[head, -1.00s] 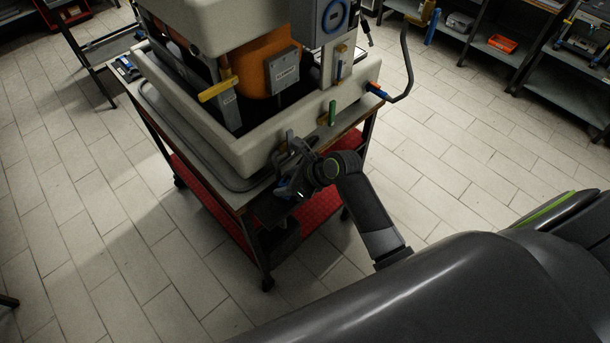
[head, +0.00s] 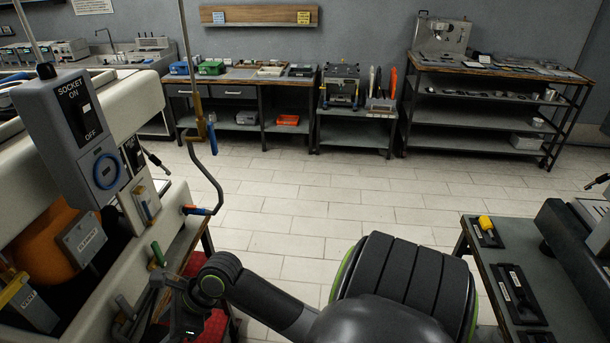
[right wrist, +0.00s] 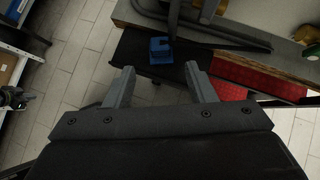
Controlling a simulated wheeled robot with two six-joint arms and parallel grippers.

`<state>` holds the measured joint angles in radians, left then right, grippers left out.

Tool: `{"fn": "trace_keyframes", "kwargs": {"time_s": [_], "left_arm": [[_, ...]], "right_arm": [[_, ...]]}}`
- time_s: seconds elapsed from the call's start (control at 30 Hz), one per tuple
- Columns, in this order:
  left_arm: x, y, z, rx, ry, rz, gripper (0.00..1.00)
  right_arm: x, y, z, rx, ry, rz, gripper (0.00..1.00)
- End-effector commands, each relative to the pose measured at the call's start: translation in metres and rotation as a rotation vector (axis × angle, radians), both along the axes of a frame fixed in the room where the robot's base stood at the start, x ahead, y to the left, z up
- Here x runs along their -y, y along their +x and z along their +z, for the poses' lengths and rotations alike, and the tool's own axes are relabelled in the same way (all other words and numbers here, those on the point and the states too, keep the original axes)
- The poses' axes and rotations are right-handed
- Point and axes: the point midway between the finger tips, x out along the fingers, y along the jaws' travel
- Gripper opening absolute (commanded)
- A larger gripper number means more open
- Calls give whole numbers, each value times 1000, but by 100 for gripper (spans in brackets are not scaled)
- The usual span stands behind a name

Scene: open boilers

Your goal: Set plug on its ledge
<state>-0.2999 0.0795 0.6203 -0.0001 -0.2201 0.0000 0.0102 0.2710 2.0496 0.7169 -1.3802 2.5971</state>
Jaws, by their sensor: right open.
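A small blue block (right wrist: 160,50), which looks like the plug, sits on a dark flat ledge (right wrist: 130,52) beside the bench edge in the right wrist view. My right gripper (right wrist: 160,72) is open, its two fingers spread a little short of the block with nothing between them. In the head view my right gripper (head: 186,325) is low at the left, beside the boiler's base, and the blue block cannot be made out there. A grey socket box (head: 85,130) with a blue ring stands on the boiler. My left gripper is not in view.
The open boiler (head: 60,240) fills the left, with a bent grey lever (head: 212,187) sticking out to its right. A red lower shelf (right wrist: 265,80) lies below the bench edge. A table with tool trays (head: 490,270) stands at right. The tiled floor between is clear.

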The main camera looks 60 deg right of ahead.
Motion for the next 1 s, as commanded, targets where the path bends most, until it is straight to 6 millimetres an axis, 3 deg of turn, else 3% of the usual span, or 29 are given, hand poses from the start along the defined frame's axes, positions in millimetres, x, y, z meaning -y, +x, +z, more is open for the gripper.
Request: {"fn": "trace_keyframes", "kwargs": {"time_s": [0.27,0.57,0.67,0.77,0.87,1.0], "left_arm": [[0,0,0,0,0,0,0],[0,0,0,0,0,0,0],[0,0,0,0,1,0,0],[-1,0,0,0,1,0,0],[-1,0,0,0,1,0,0],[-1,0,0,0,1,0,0]], "right_arm": [[15,11,-20,219,-216,129,50],[49,20,-64,539,-770,432,50],[63,14,-95,568,-956,563,50],[77,-3,-146,534,-1103,722,50],[90,-30,-204,467,-1189,887,50],[103,-91,-287,363,-1257,1159,50]]}}
